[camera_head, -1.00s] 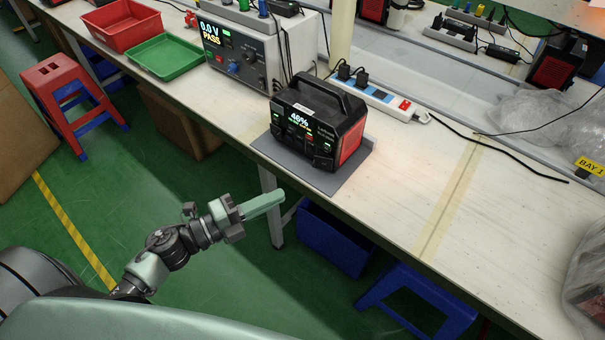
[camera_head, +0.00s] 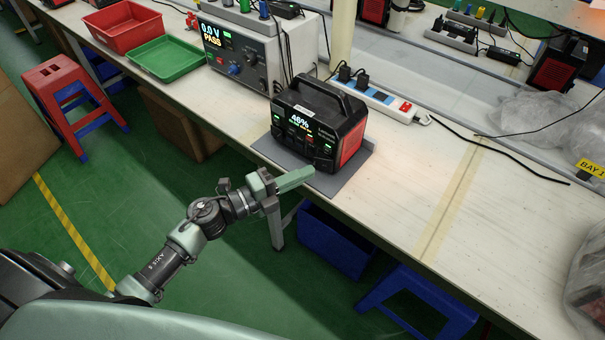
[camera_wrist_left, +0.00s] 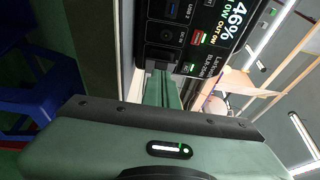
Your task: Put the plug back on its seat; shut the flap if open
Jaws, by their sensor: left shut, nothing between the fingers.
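The black and red power station (camera_head: 322,130) stands on a grey mat (camera_head: 352,178) at the table's front edge, its lit panel showing 46%. My left gripper (camera_head: 302,178) is shut and empty, just in front of the station's lower front. In the left wrist view the shut fingers (camera_wrist_left: 163,88) point at the station's panel (camera_wrist_left: 205,35), which shows ports and a small dark block (camera_wrist_left: 160,57) beyond the fingertips. I cannot tell whether that block is the plug or a flap, nor whether the fingers touch it. My right gripper is out of view.
A white power strip (camera_head: 385,100) with two black plugs (camera_head: 352,76) lies behind the station. A tester (camera_head: 240,60) and green tray (camera_head: 167,60) stand to the left. A blue bin (camera_head: 338,240) is below the edge.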

